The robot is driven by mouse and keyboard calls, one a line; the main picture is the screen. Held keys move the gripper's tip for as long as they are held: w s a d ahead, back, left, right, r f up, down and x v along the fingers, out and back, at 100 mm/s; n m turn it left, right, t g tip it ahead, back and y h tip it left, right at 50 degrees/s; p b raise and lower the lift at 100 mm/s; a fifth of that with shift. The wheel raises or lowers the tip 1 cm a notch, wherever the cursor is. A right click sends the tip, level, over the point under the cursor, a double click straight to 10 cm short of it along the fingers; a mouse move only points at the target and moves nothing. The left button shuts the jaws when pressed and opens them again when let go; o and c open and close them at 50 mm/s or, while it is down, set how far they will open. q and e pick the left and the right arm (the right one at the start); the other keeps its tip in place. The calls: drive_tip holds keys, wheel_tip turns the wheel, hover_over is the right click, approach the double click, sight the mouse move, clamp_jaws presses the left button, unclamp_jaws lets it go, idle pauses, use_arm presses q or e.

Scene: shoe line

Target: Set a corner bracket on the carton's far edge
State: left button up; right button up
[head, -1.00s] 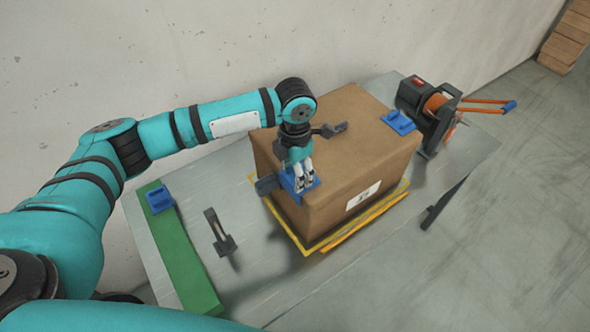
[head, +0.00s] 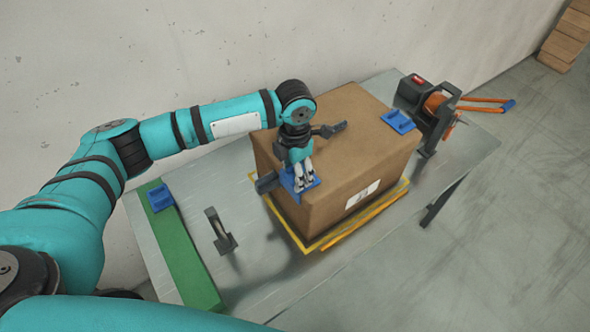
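The cardboard carton (head: 340,165) stands in the middle of the table. A blue corner bracket (head: 314,183) lies at its left top edge, directly under my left gripper (head: 298,157). The gripper's dark fingers are spread wide, one beside the carton's left edge and one over its top. The gripper partly hides this bracket, so I cannot tell whether it is fully seated. A second blue bracket (head: 398,121) sits on the carton's right top edge. A third (head: 160,198) lies on the green strip (head: 186,255). My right gripper is out of view.
The carton stands on a yellow-edged base (head: 355,231). A dark tool with an orange reel and handles (head: 437,103) stands at the table's right. A small black upright stand (head: 219,231) is left of the carton. The table (head: 275,285) is clear in front. A wall runs behind.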

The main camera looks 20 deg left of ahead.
use_arm(q)
drive_tip(key=o, duration=1.6)
drive_tip(key=shift+o, duration=0.2)
drive_tip(key=shift+r, duration=0.1)
wheel_tip(320, 180, up, 7)
drive_tip(key=p, duration=0.6)
drive_tip(key=shift+p, duration=0.35)
